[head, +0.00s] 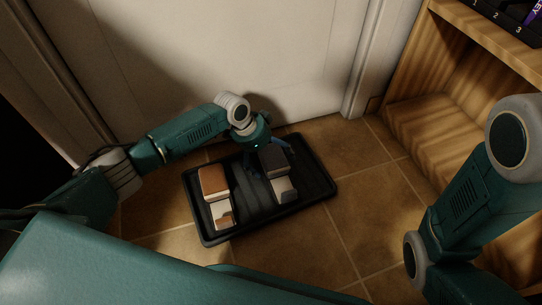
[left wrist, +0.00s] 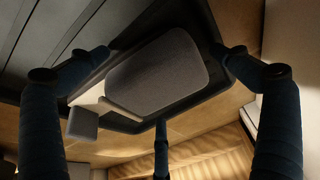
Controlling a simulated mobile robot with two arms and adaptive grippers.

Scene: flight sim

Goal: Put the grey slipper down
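The grey slipper (head: 273,161) is at the right half of the black tray (head: 320,186), its dark upper toward the door and its pale insole toward me. My left gripper (head: 268,152) is just above its upper. In the left wrist view, the slipper (left wrist: 160,72) lies between my spread blue fingers, over the dark ribbed tray (left wrist: 75,18). The fingers look open, with no clear grip on it. Whether a fingertip touches it I cannot tell. A brown slipper (head: 212,181) lies in the tray's left half. My right gripper is out of view.
The tray lies on a brown tiled floor (head: 350,225) in front of a white door (head: 240,50). A wooden shelf unit (head: 425,110) stands at the right. Clear tiles lie between the tray and the shelf. My right arm is at the right edge.

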